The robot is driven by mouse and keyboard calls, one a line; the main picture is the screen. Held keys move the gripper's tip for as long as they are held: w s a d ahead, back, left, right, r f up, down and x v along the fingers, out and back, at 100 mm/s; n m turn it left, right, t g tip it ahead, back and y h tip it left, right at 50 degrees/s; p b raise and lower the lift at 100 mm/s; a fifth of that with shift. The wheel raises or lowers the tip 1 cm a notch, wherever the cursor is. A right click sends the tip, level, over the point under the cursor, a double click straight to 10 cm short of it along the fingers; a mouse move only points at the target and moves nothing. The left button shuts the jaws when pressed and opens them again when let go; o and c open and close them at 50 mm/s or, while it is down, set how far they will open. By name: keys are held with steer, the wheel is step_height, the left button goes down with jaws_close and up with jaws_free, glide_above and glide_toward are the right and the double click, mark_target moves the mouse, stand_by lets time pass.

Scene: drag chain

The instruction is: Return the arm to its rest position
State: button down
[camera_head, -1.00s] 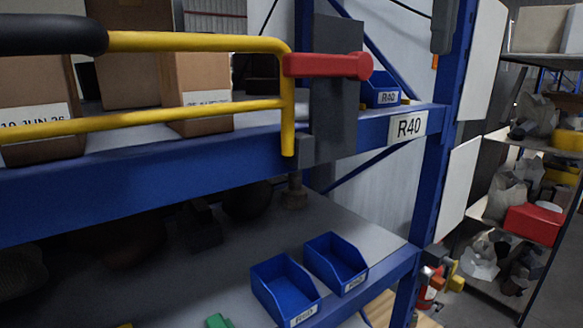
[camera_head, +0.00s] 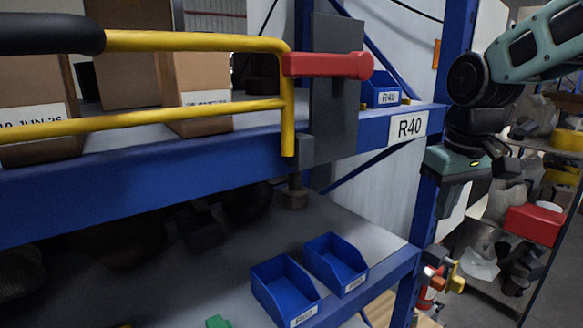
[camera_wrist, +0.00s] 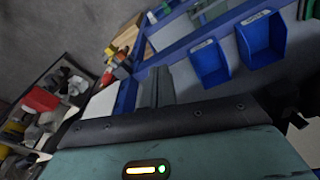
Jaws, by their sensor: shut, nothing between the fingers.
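My arm (camera_head: 531,45) comes in from the upper right in the head view, in front of the right end of the blue rack. My gripper (camera_head: 512,168) is below the wrist, beside the blue upright, and is shut and empty. It is clear of the shelf bins.
A blue rack beam (camera_head: 150,178) crosses the view, with a yellow rail (camera_head: 200,42) and red handle (camera_head: 328,65) before it. Blue bins (camera_head: 284,290) stand on the lower shelf. A cluttered shelf with a red box (camera_head: 533,224) is at right.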

steer(key=s+d+f+m+t, duration=0.1)
steer(key=s+d+f+m, duration=0.15)
steer(key=s+f, duration=0.35)
steer(key=s+d+f+m, duration=0.1)
steer(key=s+d+f, duration=0.3)
steer(key=f, duration=0.3)
steer(key=s+a+f+n+g+b, duration=0.1)
steer(key=s+a+f+n+b, duration=0.3)
steer(key=a, duration=0.5)
steer(key=s+a+f+n+g+b, duration=0.1)
steer(key=s+a+f+n+b, duration=0.3)
steer(key=s+a+f+b, duration=0.3)
steer(key=shift+s+a+g+y+b, duration=0.3)
steer(key=shift+s+a+b, duration=0.8)
steer(key=shift+a, duration=0.15)
